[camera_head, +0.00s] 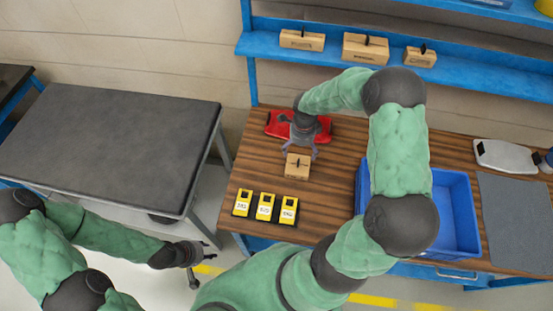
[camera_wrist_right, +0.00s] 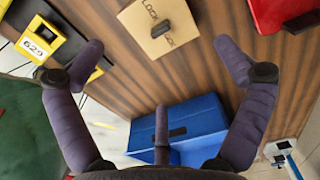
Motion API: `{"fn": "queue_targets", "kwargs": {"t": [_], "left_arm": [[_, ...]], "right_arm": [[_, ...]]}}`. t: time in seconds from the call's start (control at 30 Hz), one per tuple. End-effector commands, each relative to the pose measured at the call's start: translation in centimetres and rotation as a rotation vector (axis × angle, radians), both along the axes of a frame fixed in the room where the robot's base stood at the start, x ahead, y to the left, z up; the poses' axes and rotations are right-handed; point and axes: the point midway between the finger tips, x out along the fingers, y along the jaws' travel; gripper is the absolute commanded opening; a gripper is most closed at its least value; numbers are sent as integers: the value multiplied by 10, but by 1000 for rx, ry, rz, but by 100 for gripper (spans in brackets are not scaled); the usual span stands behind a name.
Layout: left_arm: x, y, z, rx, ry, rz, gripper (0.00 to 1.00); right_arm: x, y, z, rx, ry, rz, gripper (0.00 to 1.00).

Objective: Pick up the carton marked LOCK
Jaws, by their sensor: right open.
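The carton marked LOCK (camera_wrist_right: 160,28) is a small tan box with a dark grip on top. In the head view the carton (camera_head: 297,168) sits on the wooden bench. My right gripper (camera_head: 300,151) is just behind and above it, fingers pointing down. In the right wrist view the right gripper (camera_wrist_right: 165,60) is open and empty, its fingers spread wide; the carton lies beyond the fingertips, toward the top of the picture, apart from them. My left gripper (camera_head: 197,264) hangs over the floor left of the bench, fingers apart and empty.
A red case (camera_head: 277,124) lies behind the right gripper. Yellow numbered holders (camera_head: 264,207) stand at the bench's front left. A blue bin (camera_head: 455,205) stands right, partly behind my right arm. More cartons (camera_head: 366,48) sit on the blue shelf. A grey table (camera_head: 110,135) stands left.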

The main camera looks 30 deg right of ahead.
Motion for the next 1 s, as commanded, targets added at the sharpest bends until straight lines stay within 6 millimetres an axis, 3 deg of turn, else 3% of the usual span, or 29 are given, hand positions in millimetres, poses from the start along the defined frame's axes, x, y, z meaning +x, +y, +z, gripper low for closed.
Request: {"fn": "queue_targets", "kwargs": {"t": [0.3, 0.53, 0.8, 1.0], "left_arm": [[-1, 0, -4, 0, 2, -2, 40], [0, 0, -5, 0, 1, 0, 40], [0, 0, -5, 0, 0, 0, 40], [0, 0, -5, 0, 0, 0, 40]], "right_arm": [[-1, 0, -46, 1, 3, -2, 100], [0, 1, -59, 1, 2, 1, 100], [2, 2, -94, 1, 3, 0, 100], [2, 1, -106, 1, 1, 1, 100]]}}
